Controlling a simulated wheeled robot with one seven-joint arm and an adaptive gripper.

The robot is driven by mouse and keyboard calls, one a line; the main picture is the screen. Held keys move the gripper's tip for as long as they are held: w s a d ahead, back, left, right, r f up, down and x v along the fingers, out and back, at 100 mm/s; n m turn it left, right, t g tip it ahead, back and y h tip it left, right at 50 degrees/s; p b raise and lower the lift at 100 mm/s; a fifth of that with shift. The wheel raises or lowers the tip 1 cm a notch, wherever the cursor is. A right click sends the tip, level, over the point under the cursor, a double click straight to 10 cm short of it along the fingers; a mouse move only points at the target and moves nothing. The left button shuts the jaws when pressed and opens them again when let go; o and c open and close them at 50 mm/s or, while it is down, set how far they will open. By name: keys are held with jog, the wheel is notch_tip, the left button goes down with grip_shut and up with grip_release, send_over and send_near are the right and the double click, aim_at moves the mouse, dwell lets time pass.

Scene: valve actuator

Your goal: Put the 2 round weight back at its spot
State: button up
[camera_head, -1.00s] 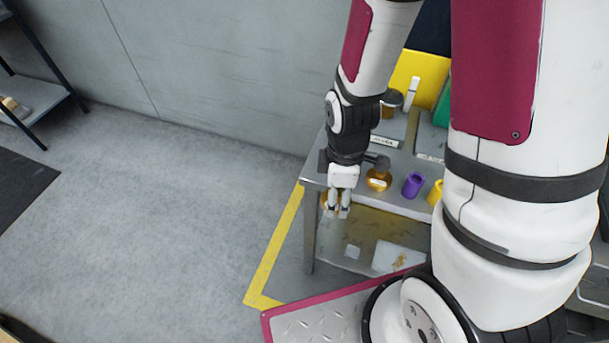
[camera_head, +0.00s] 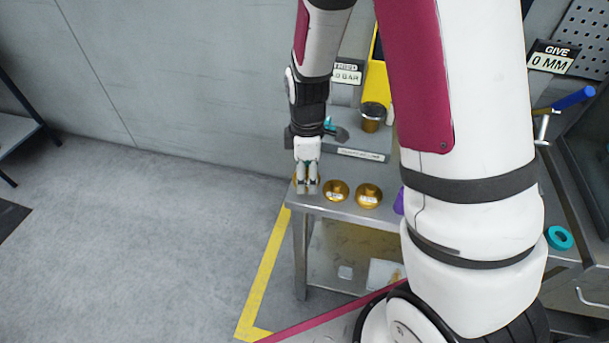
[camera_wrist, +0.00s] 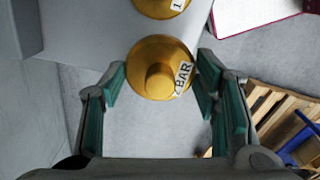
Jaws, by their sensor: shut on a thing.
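The gold round weight labelled "2 BAR" (camera_wrist: 158,68) is between the teal pads of my gripper (camera_wrist: 160,85) in the wrist view. My gripper is shut on it. In the head view my gripper (camera_head: 307,188) points down at the left front corner of the metal table (camera_head: 350,211). The held weight is mostly hidden behind the fingers there. I cannot tell whether it touches the tabletop. Two more gold round weights (camera_head: 336,190) (camera_head: 368,195) stand in a row to the right of my gripper. Part of one shows at the top of the wrist view (camera_wrist: 160,4).
A raised shelf with a label strip (camera_head: 361,154) and a dark-topped gold cup (camera_head: 373,116) is behind the weights. A purple piece (camera_head: 399,201) is at the right, partly behind my arm. A wooden pallet (camera_wrist: 262,100) shows in the wrist view.

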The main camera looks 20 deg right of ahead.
jog(key=shift+w+d+f, duration=0.1)
jog(key=shift+w+d, duration=0.05)
jog(key=shift+w, duration=0.8)
jog(key=shift+w+f, duration=0.1)
jog(key=shift+f, duration=1.65)
jog(key=shift+f, duration=0.15)
jog(key=o, duration=1.4)
jog(key=shift+c, duration=0.2)
